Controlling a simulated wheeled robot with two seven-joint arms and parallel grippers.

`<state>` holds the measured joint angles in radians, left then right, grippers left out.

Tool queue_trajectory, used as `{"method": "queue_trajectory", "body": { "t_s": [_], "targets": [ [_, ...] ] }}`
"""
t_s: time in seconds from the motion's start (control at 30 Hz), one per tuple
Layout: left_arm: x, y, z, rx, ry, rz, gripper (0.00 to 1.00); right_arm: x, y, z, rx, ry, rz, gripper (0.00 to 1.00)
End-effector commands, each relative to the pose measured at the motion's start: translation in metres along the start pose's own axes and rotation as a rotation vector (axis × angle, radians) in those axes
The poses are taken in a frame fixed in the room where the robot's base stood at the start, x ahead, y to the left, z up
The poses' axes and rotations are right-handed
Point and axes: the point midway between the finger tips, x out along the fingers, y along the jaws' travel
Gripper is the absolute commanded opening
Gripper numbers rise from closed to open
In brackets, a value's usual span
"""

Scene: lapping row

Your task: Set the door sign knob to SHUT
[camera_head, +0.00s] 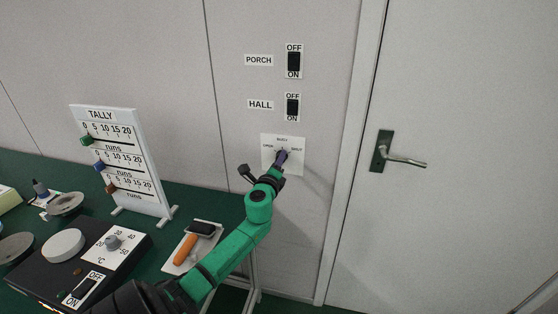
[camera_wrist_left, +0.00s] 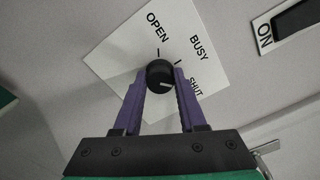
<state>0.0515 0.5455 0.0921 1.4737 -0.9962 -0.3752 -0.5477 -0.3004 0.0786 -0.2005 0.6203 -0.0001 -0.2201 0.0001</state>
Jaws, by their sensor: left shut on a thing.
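The door sign plate (camera_head: 296,142) is a white square on the wall with OPEN, BUSY and SHUT marked around its knob; it also shows in the left wrist view (camera_wrist_left: 122,62). The round black knob (camera_wrist_left: 158,72) sits between the two purple fingers of my left gripper (camera_wrist_left: 160,80). My left gripper (camera_head: 281,158) is shut on the knob, a finger on either side. A short pale line on the knob's face lies toward the SHUT side. The right finger partly covers the area beside the SHUT label. My right gripper is not in view.
PORCH switch (camera_head: 294,62) and HALL switch (camera_head: 292,107) are above the plate. A grey door with a lever handle (camera_head: 400,160) is at the right.

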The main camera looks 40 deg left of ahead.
Motion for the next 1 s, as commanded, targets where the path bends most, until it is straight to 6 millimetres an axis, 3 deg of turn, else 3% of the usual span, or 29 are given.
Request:
{"method": "queue_trajectory", "body": {
  "t_s": [0.4, 0.93, 0.97, 1.0],
  "targets": [
    [-0.0002, 0.0010, -0.0012, 0.205, 0.003, 0.002, 0.00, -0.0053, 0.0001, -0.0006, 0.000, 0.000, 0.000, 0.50],
    [-0.0004, 0.0015, -0.0018, 0.232, 0.003, 0.003, 0.00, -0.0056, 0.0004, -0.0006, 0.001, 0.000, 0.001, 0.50],
    [-0.0004, 0.0015, -0.0018, 0.232, 0.003, 0.003, 0.44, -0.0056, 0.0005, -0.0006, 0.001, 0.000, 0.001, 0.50],
    [-0.0004, 0.0015, -0.0018, 0.232, 0.003, 0.003, 0.59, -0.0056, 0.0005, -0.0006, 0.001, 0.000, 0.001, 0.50]
  ]
}}
